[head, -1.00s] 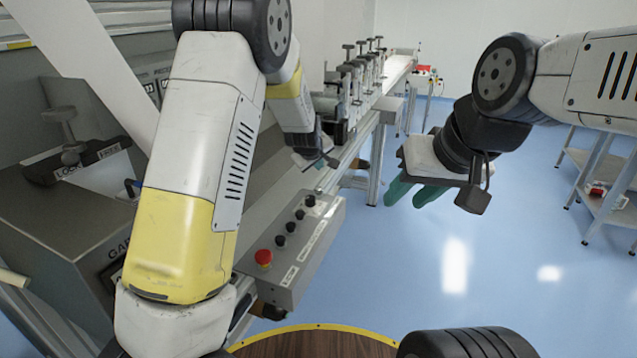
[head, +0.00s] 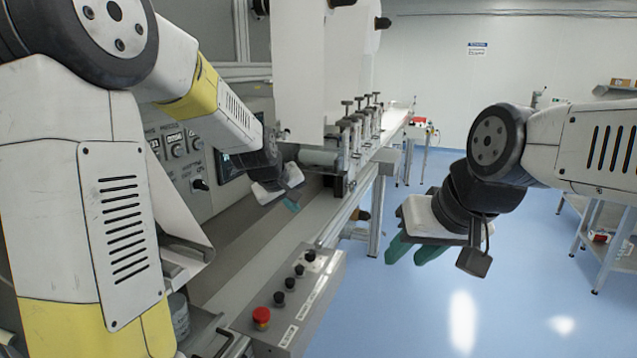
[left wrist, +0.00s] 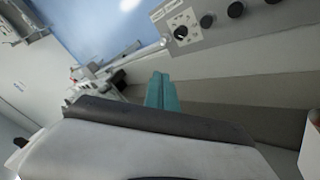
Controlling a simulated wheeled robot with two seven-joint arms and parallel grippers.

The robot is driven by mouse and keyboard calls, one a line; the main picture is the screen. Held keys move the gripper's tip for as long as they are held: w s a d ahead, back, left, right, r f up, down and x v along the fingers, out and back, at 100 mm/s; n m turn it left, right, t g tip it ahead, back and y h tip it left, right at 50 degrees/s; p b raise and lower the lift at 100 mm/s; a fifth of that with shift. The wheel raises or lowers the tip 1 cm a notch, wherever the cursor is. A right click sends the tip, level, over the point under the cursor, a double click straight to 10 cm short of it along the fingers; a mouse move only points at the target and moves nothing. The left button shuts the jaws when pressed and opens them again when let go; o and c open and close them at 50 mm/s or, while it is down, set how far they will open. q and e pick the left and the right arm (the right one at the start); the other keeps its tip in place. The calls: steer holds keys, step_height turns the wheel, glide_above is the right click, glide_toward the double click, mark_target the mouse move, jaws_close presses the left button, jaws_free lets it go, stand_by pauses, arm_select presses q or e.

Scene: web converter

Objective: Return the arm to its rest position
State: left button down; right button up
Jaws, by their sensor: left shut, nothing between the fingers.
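My left arm comes in from the left in the head view, raised and bent at the elbow. My left gripper (head: 291,203) is above the converter's grey bed, near the roller, with nothing held. Its teal fingers (left wrist: 162,92) are together in the left wrist view. My right gripper (head: 410,250) hangs over the blue floor at the right, its teal fingers pointing down and left. I cannot tell how far apart the right fingers are, and no object shows in them.
The web converter's control box (head: 290,305) with a red stop button (head: 261,317) stands below my left gripper. A dial panel (head: 185,150) is behind my left forearm. A roller (head: 318,158) and several clamps line the bed. A shelf cart (head: 600,225) stands at right. Floor between is clear.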

arm_select(q)
steer(key=s+a+r+m, duration=0.1)
steer(key=s+a+m, duration=0.1)
steer(key=s, duration=0.7)
steer(key=s+a+r+m+g, duration=0.1)
steer(key=s+a+r, duration=0.1)
steer(key=s, duration=0.8)
steer(key=s+a+r+m, duration=0.2)
steer(key=s+a, duration=0.1)
steer(key=s, duration=0.7)
steer(key=shift+a+r+m+g, duration=0.2)
steer(key=shift+a+m+g, duration=0.1)
